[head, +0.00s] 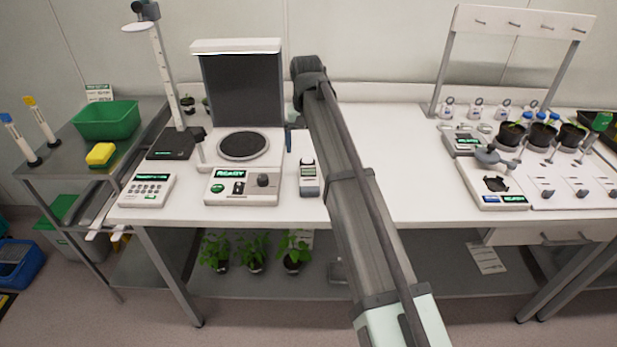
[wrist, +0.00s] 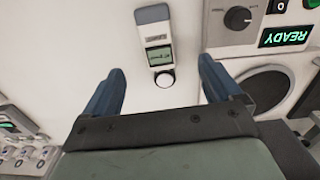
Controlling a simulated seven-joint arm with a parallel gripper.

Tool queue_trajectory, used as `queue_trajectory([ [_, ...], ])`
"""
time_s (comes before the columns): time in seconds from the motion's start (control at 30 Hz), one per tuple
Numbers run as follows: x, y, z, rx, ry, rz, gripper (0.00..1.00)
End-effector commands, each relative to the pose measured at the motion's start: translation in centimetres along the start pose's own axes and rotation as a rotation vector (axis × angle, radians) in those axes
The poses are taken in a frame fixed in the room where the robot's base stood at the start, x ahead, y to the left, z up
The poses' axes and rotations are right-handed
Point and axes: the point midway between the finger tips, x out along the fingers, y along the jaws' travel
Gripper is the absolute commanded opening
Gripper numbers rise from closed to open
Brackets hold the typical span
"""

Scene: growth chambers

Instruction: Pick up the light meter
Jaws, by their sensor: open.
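The light meter (head: 309,178) is a small grey and white hand-held device with a green display. It lies on the white bench just right of the imaging station. In the wrist view the light meter (wrist: 156,38) lies ahead, with its round white sensor (wrist: 165,79) pointing toward me. My gripper (wrist: 160,68) is open, its two blue fingers spread to either side of the sensor end. Nothing is held. How high the fingers are above the meter cannot be told. In the head view my arm hides most of the gripper.
The imaging station (head: 243,187) with its READY display stands close left of the meter. A keypad box (head: 147,190) is farther left. Potted plants and instruments stand at the bench's right end. The bench (head: 400,180) right of my arm is clear.

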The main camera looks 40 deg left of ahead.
Motion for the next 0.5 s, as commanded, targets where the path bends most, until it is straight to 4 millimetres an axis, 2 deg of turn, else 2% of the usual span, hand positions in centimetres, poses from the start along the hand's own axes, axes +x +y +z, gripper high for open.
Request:
queue_trajectory([
  [0.3,5.3,0.1,0.1,0.000,-0.001,0.001,0.92],
  [0.5,7.4,0.1,0.0,0.000,0.001,0.001,0.92],
])
